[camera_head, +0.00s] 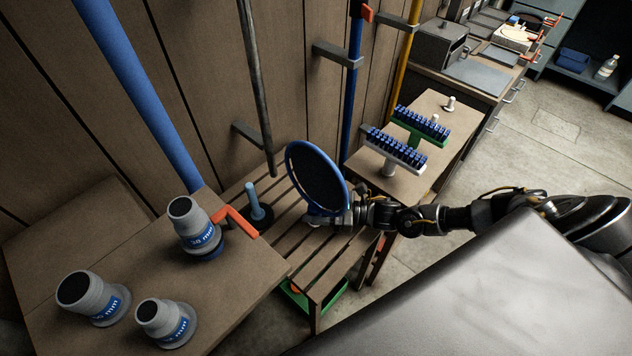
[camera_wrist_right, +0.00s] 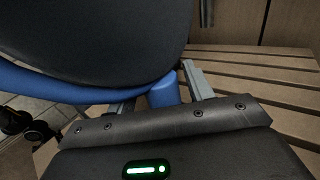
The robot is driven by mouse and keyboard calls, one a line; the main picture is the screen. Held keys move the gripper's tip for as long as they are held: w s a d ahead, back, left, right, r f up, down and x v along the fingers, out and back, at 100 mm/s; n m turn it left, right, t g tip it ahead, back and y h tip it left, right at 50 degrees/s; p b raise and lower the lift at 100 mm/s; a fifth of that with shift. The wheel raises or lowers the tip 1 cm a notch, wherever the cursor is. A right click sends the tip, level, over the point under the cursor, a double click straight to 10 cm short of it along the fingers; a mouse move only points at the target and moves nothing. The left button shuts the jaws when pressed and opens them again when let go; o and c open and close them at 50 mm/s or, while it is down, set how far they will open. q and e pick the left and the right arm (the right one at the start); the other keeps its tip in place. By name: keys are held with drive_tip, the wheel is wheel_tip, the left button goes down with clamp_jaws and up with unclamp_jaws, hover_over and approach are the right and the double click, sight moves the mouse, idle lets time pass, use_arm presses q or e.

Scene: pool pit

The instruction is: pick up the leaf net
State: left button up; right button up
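The leaf net (camera_head: 318,180), a blue oval ring with dark mesh, stands tilted above the slatted bench in the head view. In the right wrist view its dark mesh (camera_wrist_right: 95,40) and blue rim fill the upper left. Its short blue stem (camera_wrist_right: 164,92) lies between the fingers of my right gripper (camera_wrist_right: 162,97). In the head view the right gripper (camera_head: 338,217) is at the lower edge of the net. I cannot tell whether both fingers press on the stem. The stem's lower end is hidden by the gripper body. My left gripper is not in view.
The slatted bench (camera_head: 325,262) also holds a blue peg on a dark base (camera_head: 256,200). Grey fittings (camera_head: 190,225) stand on the left table, beside an orange handle (camera_head: 235,219). Poles stand along the wooden wall.

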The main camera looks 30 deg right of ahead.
sight(315, 171)
drive_tip(key=c, duration=1)
drive_tip(key=shift+r, duration=0.1)
drive_tip(key=shift+c, duration=0.2)
wheel_tip(315, 171, up, 18)
drive_tip(key=p, duration=1.4)
